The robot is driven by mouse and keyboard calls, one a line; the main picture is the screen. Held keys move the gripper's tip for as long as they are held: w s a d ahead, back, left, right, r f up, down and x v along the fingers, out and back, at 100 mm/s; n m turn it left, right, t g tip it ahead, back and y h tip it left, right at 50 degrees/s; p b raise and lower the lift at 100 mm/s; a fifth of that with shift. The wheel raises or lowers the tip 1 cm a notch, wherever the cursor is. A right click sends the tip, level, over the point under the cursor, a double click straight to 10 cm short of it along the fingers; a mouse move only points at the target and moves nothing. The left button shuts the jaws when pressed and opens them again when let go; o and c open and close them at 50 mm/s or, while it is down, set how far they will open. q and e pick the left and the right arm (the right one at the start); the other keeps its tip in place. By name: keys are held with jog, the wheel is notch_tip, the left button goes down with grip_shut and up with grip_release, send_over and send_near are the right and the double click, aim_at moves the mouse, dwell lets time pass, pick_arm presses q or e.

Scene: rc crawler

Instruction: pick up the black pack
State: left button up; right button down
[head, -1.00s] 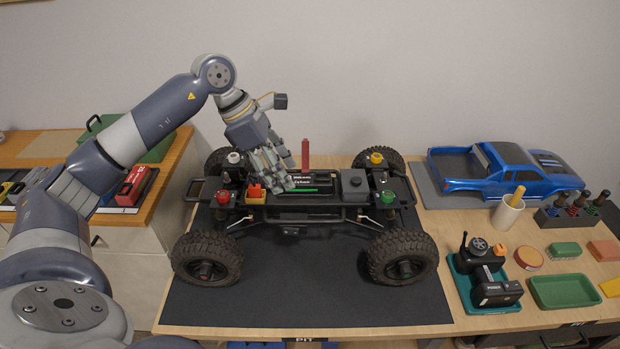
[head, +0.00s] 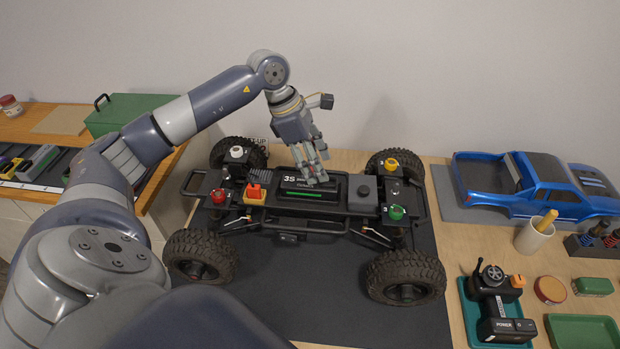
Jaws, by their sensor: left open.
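The black pack (head: 292,197), marked 3S with a green bar on its side, lies in the middle of the crawler's chassis (head: 268,222). My left gripper (head: 313,179) points down over the right half of the pack, with its jaws open. Its fingertips are at or just above the pack's top; I cannot tell whether they touch it. The fingers hide part of the pack's top and back edge. My right gripper is not in view.
Red, white, yellow and green (head: 396,212) caps stand at the chassis corners. An orange-red connector (head: 254,192) sits left of the pack, a black box (head: 362,192) right. A blue truck body (head: 540,185) and teal tray (head: 470,318) lie right. The dark mat (head: 320,290) in front is clear.

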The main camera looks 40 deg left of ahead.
aim_at(327, 184)
pick_arm(q)
jog(key=shift+w+d+f+p, duration=0.1)
jog(key=shift+d+f+p, duration=0.05)
jog(key=shift+f+p, duration=0.2)
jog(key=p+x, duration=0.1)
jog(key=x, duration=0.2)
jog(key=shift+d+f+p, duration=0.1)
jog(key=shift+f+p, duration=0.2)
jog(key=shift+p, duration=0.05)
jog(key=shift+w+d+f, duration=0.1)
jog(key=shift+f, duration=0.4)
jog(key=c, duration=1.1)
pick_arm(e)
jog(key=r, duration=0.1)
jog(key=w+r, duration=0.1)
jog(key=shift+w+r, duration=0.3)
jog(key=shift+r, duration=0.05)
